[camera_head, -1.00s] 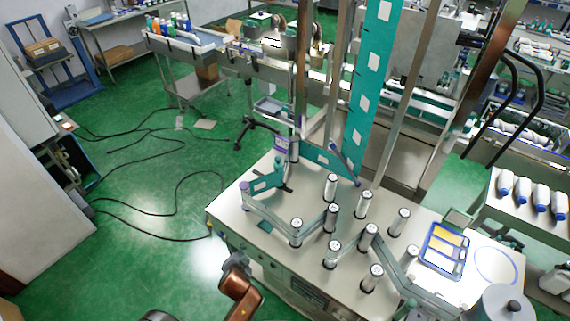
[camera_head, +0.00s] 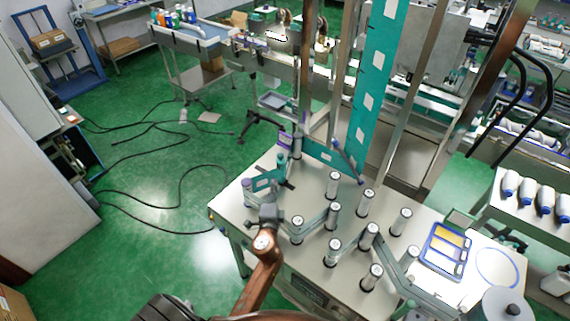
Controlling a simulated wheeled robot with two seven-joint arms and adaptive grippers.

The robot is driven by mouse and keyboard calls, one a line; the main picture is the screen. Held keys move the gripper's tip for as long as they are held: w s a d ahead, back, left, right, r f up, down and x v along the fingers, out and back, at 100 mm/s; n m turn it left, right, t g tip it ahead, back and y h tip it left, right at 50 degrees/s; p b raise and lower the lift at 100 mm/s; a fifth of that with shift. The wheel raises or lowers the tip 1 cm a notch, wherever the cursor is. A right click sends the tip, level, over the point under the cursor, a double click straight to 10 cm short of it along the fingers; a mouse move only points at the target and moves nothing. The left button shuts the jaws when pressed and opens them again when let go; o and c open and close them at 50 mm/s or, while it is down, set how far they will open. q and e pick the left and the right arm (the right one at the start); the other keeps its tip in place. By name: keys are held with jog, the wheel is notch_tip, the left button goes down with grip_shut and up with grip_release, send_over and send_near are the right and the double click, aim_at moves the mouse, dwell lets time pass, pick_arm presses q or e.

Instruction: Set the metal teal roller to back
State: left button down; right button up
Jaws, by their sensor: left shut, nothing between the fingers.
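A teal upright roller (camera_head: 282,162) stands near the back left of the machine's metal top plate, beside a small black lever. A teal film piece (camera_head: 264,182) runs just in front of it and partly hides its base. My left gripper (camera_head: 268,207) is over the left front part of the plate, nearer to me than the teal roller and apart from it. Its fingers look shut and empty, and the brown arm comes up from below. The gripper hides part of the film path behind it. My right gripper is not in view.
Several silver rollers (camera_head: 333,184) stand upright on the plate right of my gripper, with film wound between them. A tall teal film strip (camera_head: 381,80) and metal posts rise behind. A blue-framed panel (camera_head: 446,250) is at the right.

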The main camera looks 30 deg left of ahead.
pick_arm(q)
jog(key=w+d+m, duration=0.2)
jog(key=t+h, duration=0.1)
send_over(281, 168)
jog(key=s+d, duration=0.2)
jog(key=shift+w+d+r, duration=0.2)
jog(key=shift+w+r, duration=0.05)
jog(key=shift+r, duration=0.15)
